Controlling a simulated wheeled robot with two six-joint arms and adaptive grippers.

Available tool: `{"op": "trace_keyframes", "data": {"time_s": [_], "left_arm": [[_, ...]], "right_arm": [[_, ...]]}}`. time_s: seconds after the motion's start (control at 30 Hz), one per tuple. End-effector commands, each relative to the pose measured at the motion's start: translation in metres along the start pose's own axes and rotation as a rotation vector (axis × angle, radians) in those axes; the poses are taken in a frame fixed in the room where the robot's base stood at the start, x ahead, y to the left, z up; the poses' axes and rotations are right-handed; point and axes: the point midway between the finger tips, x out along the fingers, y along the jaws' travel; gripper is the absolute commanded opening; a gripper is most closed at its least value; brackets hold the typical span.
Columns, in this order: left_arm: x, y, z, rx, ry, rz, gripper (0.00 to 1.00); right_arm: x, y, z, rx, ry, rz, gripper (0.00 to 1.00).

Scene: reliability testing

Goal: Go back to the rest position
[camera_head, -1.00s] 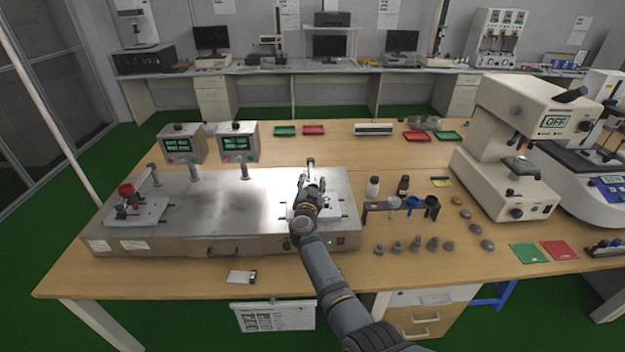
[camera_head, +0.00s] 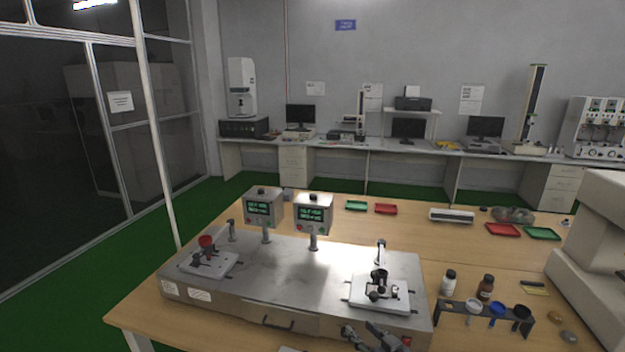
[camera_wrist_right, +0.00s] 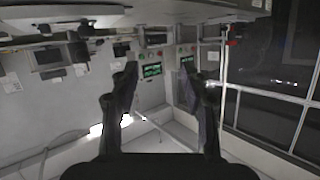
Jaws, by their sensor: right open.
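My right gripper (camera_head: 372,338) shows at the bottom edge of the head view, just in front of the grey steel test bench (camera_head: 270,284). In the right wrist view my right gripper (camera_wrist_right: 160,82) is open, with its two dark fingers apart and nothing between them. The bench's right fixture (camera_head: 380,292), a white plate with a black clamp, stands behind the gripper and is apart from it. My left gripper is in neither view. Most of my right arm is out of the head view.
The left fixture (camera_head: 207,262) has a red knob. Two bottles (camera_head: 448,283) and a rack of small cups (camera_head: 484,317) are to the right. A large white machine (camera_head: 590,240) borders the right edge.

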Motion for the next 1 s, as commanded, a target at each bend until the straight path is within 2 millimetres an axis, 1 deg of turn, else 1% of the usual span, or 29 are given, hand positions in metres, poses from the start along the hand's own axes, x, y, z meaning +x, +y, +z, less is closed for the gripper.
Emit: {"op": "trace_keyframes", "data": {"time_s": [0.03,0.07,0.1,0.2,0.23,0.3,0.4,0.47,0.5,0.67,0.7,0.73,0.8,0.87,1.0], "left_arm": [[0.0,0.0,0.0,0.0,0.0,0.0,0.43],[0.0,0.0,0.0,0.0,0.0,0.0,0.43],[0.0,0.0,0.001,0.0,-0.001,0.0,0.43],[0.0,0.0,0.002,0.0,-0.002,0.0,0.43],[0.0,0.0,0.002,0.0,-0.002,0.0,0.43],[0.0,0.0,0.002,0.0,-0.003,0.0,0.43],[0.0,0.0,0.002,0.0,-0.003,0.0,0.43],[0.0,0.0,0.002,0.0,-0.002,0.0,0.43],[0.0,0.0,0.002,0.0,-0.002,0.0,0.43],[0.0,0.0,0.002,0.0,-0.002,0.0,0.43],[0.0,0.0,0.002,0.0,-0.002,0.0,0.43],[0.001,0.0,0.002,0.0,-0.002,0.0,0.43],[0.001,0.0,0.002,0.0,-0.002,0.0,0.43],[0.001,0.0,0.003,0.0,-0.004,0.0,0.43],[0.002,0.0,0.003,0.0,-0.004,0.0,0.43]], "right_arm": [[-0.026,-0.006,0.029,-0.02,-0.125,-0.008,0.46],[-0.041,-0.008,0.044,-0.024,-0.199,-0.007,0.46],[-0.059,-0.009,0.061,-0.028,-0.287,0.004,0.46],[-0.101,-0.008,0.092,-0.024,-0.459,0.051,0.46],[-0.113,-0.007,0.099,-0.022,-0.502,0.067,0.46],[-0.138,-0.004,0.112,-0.016,-0.59,0.109,0.46],[-0.171,0.001,0.126,-0.003,-0.696,0.173,0.46],[-0.191,0.003,0.131,0.006,-0.751,0.213,0.46],[-0.203,0.005,0.135,0.012,-0.786,0.24,0.46],[-0.252,0.011,0.143,0.043,-0.906,0.354,0.46],[-0.265,0.012,0.144,0.05,-0.934,0.385,0.46],[-0.256,0.016,0.155,0.053,-0.936,0.38,0.46],[-0.245,0.021,0.173,0.056,-0.942,0.378,0.46],[-0.237,0.026,0.189,0.059,-0.947,0.378,0.46],[-0.221,0.037,0.229,0.066,-0.962,0.378,0.46]]}}
